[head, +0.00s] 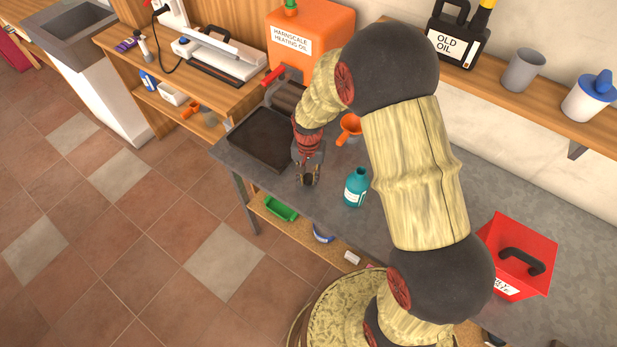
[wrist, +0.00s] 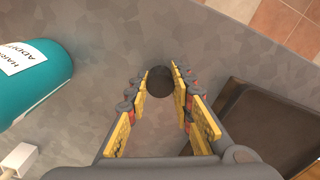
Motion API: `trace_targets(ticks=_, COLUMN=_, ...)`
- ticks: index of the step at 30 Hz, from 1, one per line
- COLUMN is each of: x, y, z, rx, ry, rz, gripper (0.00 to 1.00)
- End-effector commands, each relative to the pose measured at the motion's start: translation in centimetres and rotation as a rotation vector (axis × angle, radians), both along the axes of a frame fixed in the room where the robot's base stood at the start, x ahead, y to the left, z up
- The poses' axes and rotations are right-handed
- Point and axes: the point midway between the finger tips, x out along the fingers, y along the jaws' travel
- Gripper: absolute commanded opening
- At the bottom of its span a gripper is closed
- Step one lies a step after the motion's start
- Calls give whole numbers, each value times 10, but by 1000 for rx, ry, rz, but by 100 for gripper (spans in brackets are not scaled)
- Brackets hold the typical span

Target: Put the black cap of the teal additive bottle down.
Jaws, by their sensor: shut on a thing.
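The teal additive bottle (head: 355,190) stands upright on the grey metal bench (head: 400,215), with no black cap showing on its neck. My gripper (head: 308,182) is over the bench between the bottle and the dark tray, pointing down. In the wrist view the round black cap (wrist: 160,81) is between the tips of my gripper (wrist: 160,84), which is shut on it. The bottle (wrist: 35,82) lies to the left there, apart from the fingers. I cannot tell how high the cap is above the bench. In the head view the fingers mostly hide the cap.
The dark tray (head: 262,140) is on the bench left of my gripper; its edge shows in the wrist view (wrist: 235,110). An orange funnel-like cup (head: 349,127) stands behind. A red box (head: 520,250) is at the right. The bench's front edge is close to my gripper.

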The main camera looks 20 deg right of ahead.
Motion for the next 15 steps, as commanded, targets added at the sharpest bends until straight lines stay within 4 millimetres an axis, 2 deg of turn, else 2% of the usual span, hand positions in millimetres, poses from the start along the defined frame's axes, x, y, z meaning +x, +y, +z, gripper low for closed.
trace_targets(ticks=5, x=0, y=0, z=-3, rx=1, ry=1, rz=0, gripper=13)
trace_targets(ticks=6, x=0, y=0, z=-3, rx=0, ry=0, rz=0, gripper=24)
trace_targets(ticks=15, x=0, y=0, z=-3, rx=0, ry=0, rz=0, gripper=41)
